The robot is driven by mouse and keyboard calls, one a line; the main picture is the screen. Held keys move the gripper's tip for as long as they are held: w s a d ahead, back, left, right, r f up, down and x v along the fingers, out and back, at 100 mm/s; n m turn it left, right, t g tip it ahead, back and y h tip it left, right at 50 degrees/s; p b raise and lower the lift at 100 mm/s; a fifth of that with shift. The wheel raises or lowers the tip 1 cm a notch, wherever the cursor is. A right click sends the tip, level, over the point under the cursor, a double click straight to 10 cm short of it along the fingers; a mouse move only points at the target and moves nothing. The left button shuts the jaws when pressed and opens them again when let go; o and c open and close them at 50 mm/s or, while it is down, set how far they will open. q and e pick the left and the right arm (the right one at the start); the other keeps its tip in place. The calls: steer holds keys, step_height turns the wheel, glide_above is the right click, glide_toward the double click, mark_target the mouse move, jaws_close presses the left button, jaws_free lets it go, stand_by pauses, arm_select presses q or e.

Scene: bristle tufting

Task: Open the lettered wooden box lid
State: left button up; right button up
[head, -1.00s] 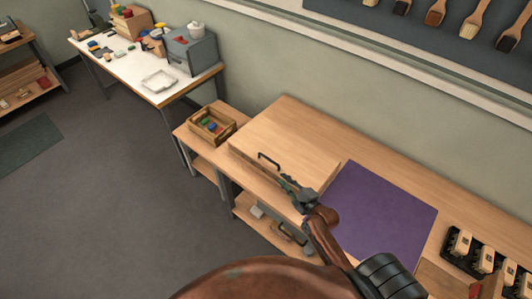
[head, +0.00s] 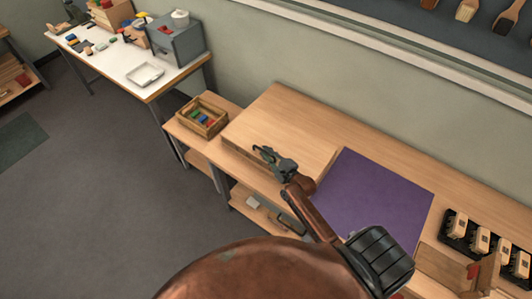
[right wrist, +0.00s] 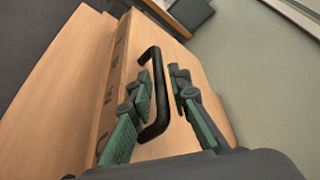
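The wooden box (head: 285,120) sits on the bench, its flat pale lid facing up and shut. Dark letters run along its side in the right wrist view (right wrist: 112,75). A black bar handle (right wrist: 161,95) stands out from the box. My right gripper (head: 266,154) is at the handle near the box's front edge. In the right wrist view my gripper (right wrist: 160,76) is open, its green-padded fingers on either side of the handle with a gap showing on the right. In the head view the handle is mostly hidden by the gripper. My left gripper is not in view.
A purple mat (head: 375,200) lies right of the box. A black rack (head: 458,232) with wooden blocks is at far right. A small crate (head: 190,126) of coloured pieces stands left on a lower table. A white worktable (head: 108,72) is farther back.

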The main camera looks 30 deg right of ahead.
steer(key=c, duration=0.3)
jaws_close()
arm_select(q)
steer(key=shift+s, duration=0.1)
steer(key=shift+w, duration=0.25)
